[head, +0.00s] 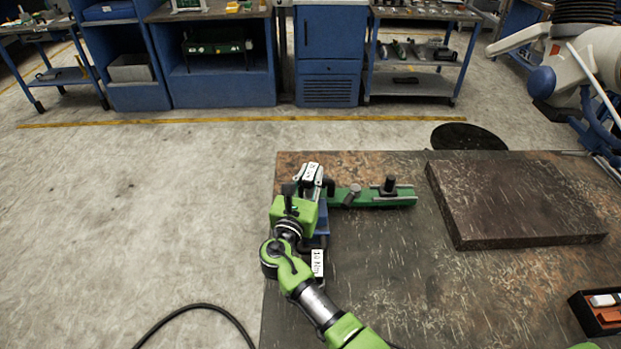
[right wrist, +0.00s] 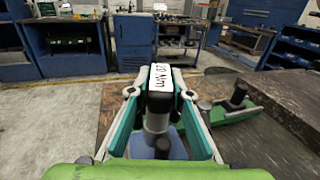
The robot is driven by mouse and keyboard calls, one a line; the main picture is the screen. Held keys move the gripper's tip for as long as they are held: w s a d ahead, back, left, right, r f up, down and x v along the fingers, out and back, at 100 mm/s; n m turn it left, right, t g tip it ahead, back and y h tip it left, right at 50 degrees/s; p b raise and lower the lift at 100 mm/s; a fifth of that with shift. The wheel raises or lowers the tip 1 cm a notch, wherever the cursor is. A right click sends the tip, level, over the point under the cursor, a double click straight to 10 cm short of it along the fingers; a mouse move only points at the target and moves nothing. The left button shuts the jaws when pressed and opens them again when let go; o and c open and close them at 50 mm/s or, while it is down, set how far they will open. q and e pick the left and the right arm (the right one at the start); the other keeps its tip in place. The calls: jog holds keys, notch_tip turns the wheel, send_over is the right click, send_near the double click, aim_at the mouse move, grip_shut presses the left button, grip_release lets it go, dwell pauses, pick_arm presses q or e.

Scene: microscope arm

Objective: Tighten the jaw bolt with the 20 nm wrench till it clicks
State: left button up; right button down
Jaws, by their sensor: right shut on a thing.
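My right gripper (head: 311,184) is over the left end of the green fixture bar (head: 402,201), near the table's left edge. It is shut on a dark wrench with a white label (head: 312,171). In the right wrist view the label on this wrench (right wrist: 160,77) reads 20 Nm, and the wrench stands between the two fingers (right wrist: 160,98). The bar carries a dark upright bolt (head: 389,185) and a grey tilted bolt or handle (head: 352,194); I cannot tell which is the jaw bolt. The wrench's lower end is hidden. My left gripper is out of view.
A second wrench labelled 10 Nm (head: 318,262) lies near the table's left edge, beside my arm. A thick dark slab (head: 515,200) lies on the right of the table (head: 400,275). A small black tray (head: 600,312) is at the front right. The table's middle is bare.

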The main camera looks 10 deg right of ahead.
jog(key=shift+a+r+h, duration=0.1)
jog(key=shift+a+h, duration=0.05)
jog(key=shift+h, duration=0.15)
jog(key=shift+w+m, duration=0.1)
jog(key=shift+m, duration=0.2)
jog(key=shift+r, duration=0.1)
jog(key=shift+d, duration=0.25)
jog(key=shift+n+y+p, duration=0.5)
jog(key=shift+y+p, duration=0.1)
jog(key=shift+a+r+p, duration=0.1)
jog(key=shift+r+p, duration=2.75)
jog(key=shift+r, duration=0.05)
